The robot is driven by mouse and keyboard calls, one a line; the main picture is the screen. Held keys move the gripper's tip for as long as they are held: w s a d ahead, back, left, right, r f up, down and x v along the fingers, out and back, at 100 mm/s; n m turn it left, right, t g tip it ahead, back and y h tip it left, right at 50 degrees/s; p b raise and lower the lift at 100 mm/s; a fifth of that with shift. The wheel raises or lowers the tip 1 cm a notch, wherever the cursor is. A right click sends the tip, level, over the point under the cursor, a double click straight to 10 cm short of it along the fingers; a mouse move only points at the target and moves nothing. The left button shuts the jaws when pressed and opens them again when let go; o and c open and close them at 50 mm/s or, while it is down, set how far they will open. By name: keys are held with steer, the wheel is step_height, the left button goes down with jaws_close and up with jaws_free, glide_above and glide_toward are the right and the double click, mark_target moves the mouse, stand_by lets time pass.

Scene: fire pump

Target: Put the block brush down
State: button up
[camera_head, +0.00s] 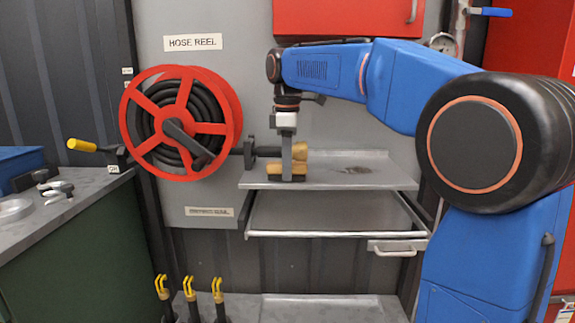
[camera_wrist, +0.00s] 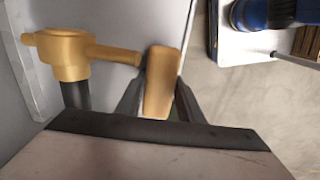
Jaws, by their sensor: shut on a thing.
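My gripper (camera_head: 287,170) points down over the left part of the grey metal shelf (camera_head: 325,180). It is shut on the block brush (camera_head: 298,171), which has a tan wooden block and dark bristles underneath. The bristles are at or just above the shelf surface; I cannot tell if they touch. In the wrist view the brush (camera_wrist: 160,85) is a tan block between the two dark fingers. The brush's underside is hidden there.
A brass fitting (camera_wrist: 65,52) stands close beside the brush; in the head view it is partly behind my gripper. A red hose reel (camera_head: 180,123) is at left. A drawer (camera_head: 325,213) sits below the shelf.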

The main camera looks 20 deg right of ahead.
steer(key=shift+w+d, duration=0.15)
steer(key=shift+w, duration=0.35)
steer(key=shift+w+d, duration=0.15)
steer(key=shift+w, duration=0.35)
steer(key=shift+s+f, duration=0.1)
steer(key=shift+f, duration=0.05)
steer(key=o, duration=1)
steer(key=shift+f, duration=0.1)
steer(key=shift+c, duration=0.2)
step_height(320, 180, up, 12)
steer(key=shift+s, duration=0.1)
